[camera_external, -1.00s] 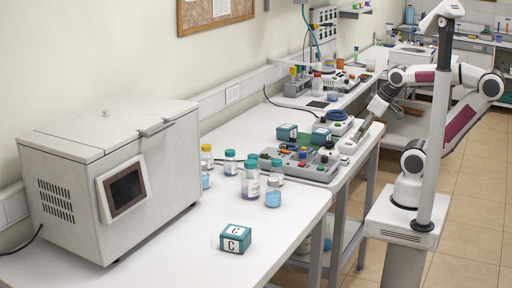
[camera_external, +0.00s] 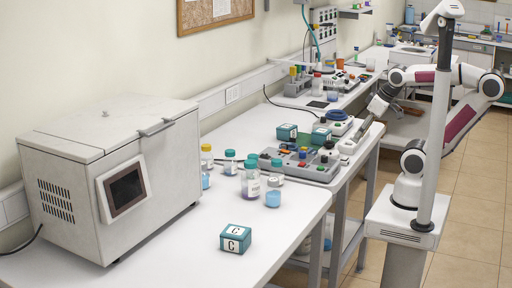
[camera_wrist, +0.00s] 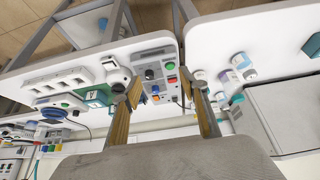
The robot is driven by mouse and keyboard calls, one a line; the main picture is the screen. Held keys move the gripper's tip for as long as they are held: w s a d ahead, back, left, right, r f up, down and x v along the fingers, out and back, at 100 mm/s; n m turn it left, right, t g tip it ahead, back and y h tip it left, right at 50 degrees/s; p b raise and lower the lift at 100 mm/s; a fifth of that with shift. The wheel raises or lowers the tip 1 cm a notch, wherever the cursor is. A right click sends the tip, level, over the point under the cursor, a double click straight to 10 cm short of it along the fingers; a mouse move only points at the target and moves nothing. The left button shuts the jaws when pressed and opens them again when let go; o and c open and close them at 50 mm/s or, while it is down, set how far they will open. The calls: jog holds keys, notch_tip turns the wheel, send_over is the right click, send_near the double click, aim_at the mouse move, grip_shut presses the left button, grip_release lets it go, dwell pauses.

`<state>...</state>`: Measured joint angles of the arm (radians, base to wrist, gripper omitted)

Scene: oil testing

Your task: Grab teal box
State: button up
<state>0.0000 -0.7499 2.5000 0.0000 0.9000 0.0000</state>
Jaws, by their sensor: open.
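A teal box (camera_external: 235,239) with white "C" labels sits alone on the near white table. Two more teal boxes, one to the left (camera_external: 287,131) and one to the right (camera_external: 320,135), stand farther back by the grey control panel. My gripper (camera_external: 362,130) is at the far right of that panel, well away from the near box. In the wrist view my gripper (camera_wrist: 165,88) is open, with a gap between its tan fingers. A teal box (camera_wrist: 313,45) shows at the right edge, cut off. A teal patch behind the left finger is partly hidden.
The control panel (camera_external: 302,163) with buttons lies on the table. A large grey machine (camera_external: 110,180) fills the left. The table around the near box is clear.

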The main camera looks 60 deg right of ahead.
jog(key=o, duration=0.8)
